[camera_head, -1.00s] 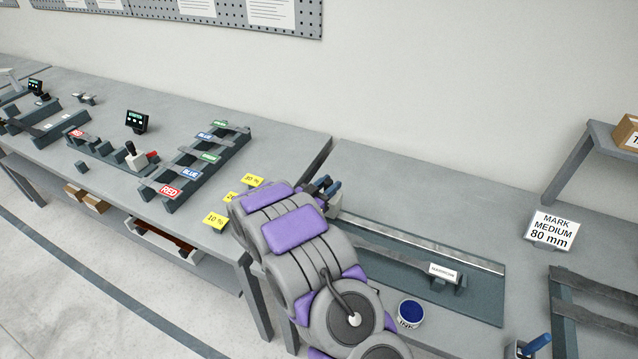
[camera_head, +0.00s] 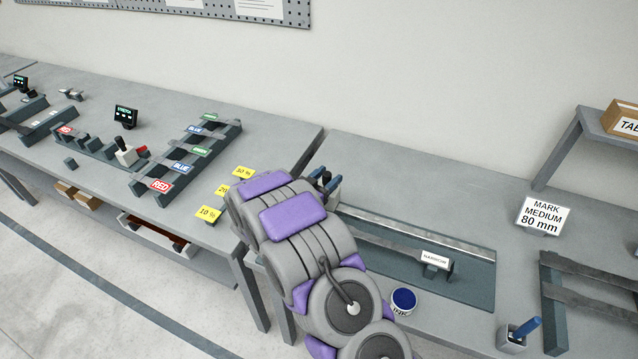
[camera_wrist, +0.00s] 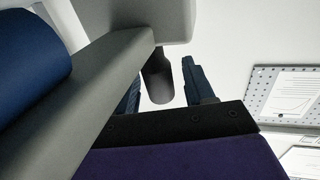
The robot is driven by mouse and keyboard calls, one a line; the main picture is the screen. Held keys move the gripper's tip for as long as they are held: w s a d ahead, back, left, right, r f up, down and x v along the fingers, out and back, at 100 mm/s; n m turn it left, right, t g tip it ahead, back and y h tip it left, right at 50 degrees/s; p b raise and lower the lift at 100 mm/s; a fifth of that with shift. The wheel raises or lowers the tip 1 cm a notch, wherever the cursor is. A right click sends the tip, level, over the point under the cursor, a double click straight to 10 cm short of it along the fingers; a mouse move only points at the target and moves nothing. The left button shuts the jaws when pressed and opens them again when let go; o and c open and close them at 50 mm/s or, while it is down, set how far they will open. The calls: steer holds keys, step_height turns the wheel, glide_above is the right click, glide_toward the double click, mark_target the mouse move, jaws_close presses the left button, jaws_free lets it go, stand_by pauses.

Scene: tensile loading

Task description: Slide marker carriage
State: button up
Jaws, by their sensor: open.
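The marker carriage (camera_head: 334,190) is a small light-grey block at the left end of a long rail (camera_head: 420,230) in the head view, partly hidden behind my arm. In the wrist view, what looks like the carriage (camera_wrist: 120,70) fills the upper left, with a dark rounded peg (camera_wrist: 159,82) hanging from its grey body and a blue cylinder (camera_wrist: 30,60) at the left. My gripper (camera_wrist: 163,84) is open, with one dark-blue finger on each side of the peg. Contact cannot be told. In the head view my gripper (camera_head: 321,180) is mostly hidden by my arm.
A dark strip with a "NARROW" tag (camera_head: 435,259) lies along the rail. An ink pot (camera_head: 403,301) stands in front. A "MARK MEDIUM 80 mm" sign (camera_head: 542,215), a blue-handled tool in a holder (camera_head: 518,337) and a dark rack (camera_head: 590,292) are at right.

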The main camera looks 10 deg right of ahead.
steer(key=p+v, duration=0.2)
steer(key=v, duration=1.5)
steer(key=shift+a+p, duration=0.15)
steer(key=shift+p, duration=0.15)
